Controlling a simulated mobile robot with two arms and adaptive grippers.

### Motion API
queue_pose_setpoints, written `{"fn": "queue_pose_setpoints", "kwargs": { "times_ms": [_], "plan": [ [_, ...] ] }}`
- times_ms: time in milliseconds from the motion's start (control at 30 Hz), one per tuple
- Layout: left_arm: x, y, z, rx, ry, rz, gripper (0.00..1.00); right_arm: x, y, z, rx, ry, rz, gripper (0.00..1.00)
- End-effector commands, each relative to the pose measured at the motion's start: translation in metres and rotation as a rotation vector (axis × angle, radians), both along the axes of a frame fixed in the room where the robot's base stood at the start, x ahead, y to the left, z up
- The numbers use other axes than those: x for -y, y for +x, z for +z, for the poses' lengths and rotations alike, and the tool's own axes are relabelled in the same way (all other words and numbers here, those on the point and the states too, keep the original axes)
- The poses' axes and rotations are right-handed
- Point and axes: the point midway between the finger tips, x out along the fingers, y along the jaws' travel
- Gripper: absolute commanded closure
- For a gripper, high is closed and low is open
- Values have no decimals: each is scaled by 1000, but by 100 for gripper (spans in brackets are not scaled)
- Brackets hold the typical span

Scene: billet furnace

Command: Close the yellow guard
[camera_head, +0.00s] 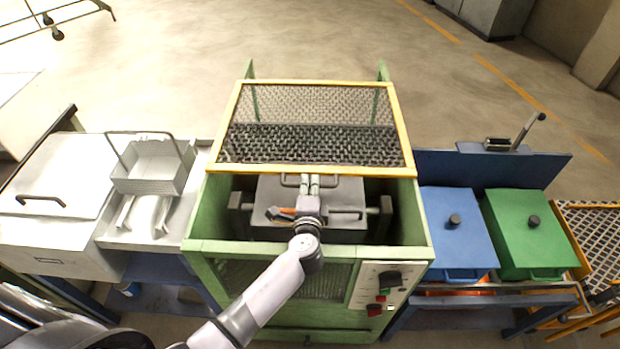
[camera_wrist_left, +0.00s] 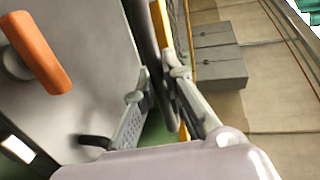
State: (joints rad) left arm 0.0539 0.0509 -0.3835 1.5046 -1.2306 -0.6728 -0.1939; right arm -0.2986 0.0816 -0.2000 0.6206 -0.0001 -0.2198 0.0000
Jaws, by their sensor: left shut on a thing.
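The yellow guard (camera_head: 403,130) is a yellow frame with wire mesh. It lies over the back part of the green machine (camera_head: 205,218), and the front part of the opening is uncovered. A dark handle (camera_head: 290,182) hangs at its front edge. My left gripper (camera_head: 309,186) is at that front edge, shut on the handle. In the left wrist view, the left gripper's fingers (camera_wrist_left: 160,88) are on either side of a dark bar, beside the guard's yellow edge (camera_wrist_left: 163,22). The fingers partly hide the bar. My right gripper is not in view.
Below the guard is a grey box (camera_head: 262,215) with an orange handle (camera_head: 282,213). A control panel (camera_head: 375,285) is on the machine's front right. A wire-handled basket (camera_head: 150,178) stands left; blue (camera_head: 450,240) and green (camera_head: 525,240) lids are at right.

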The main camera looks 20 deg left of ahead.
Motion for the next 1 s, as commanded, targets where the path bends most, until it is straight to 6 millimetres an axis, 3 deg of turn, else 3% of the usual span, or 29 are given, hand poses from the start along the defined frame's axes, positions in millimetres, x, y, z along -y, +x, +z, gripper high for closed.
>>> {"fn": "queue_pose_setpoints", "kwargs": {
  "times_ms": [133, 167, 433, 767, 1000],
  "plan": [
    [0, 0, -2, -3, -1, -1, 100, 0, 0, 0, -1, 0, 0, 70],
    [0, 0, -2, -3, -1, -1, 88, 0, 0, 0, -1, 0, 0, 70],
    [0, 1, -1, -1, 0, 0, 70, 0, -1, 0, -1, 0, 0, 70],
    [0, -1, 0, 0, 0, 0, 69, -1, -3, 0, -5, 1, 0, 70],
    [10, -33, 6, -2, -3, -1, 69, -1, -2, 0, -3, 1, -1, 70]
  ]
}}
